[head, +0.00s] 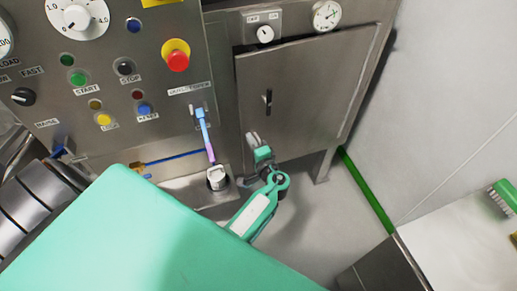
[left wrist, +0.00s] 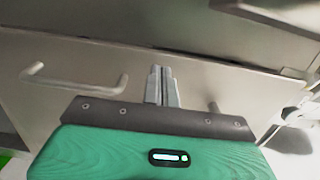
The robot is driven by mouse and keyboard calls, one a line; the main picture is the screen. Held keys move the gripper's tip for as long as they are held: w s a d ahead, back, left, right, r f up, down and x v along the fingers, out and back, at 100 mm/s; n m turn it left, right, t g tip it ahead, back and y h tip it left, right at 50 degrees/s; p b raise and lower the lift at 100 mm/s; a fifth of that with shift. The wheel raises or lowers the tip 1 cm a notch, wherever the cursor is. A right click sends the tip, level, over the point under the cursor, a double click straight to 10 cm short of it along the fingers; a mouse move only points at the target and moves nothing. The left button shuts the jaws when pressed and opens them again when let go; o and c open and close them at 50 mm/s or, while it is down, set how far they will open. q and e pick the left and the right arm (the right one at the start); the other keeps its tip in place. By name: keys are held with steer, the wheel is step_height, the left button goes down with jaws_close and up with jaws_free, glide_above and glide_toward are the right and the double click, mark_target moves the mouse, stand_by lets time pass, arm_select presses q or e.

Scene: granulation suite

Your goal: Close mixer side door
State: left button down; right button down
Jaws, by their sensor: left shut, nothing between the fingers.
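The mixer side door (head: 315,85) is a grey steel panel on the cabinet right of the control panel, with a small dark handle (head: 267,101). A dark gap runs along its top edge; I cannot tell how far it stands from the frame. My left gripper (head: 252,138) is at the door's lower left, below the handle, its fingers together and empty. In the left wrist view the shut fingers (left wrist: 162,86) point at a steel panel, with a bar handle (left wrist: 75,80) to their left. I cannot tell whether the fingertips touch the panel. My right gripper is not in view.
The control panel (head: 110,85) has buttons and a red emergency stop (head: 176,58). A steel table (head: 460,240) with a green brush (head: 505,195) is at lower right.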

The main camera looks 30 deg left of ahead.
mark_target(244, 127)
arm_select(q)
steer(key=shift+p+x, duration=0.4)
steer(key=shift+x, duration=1.3)
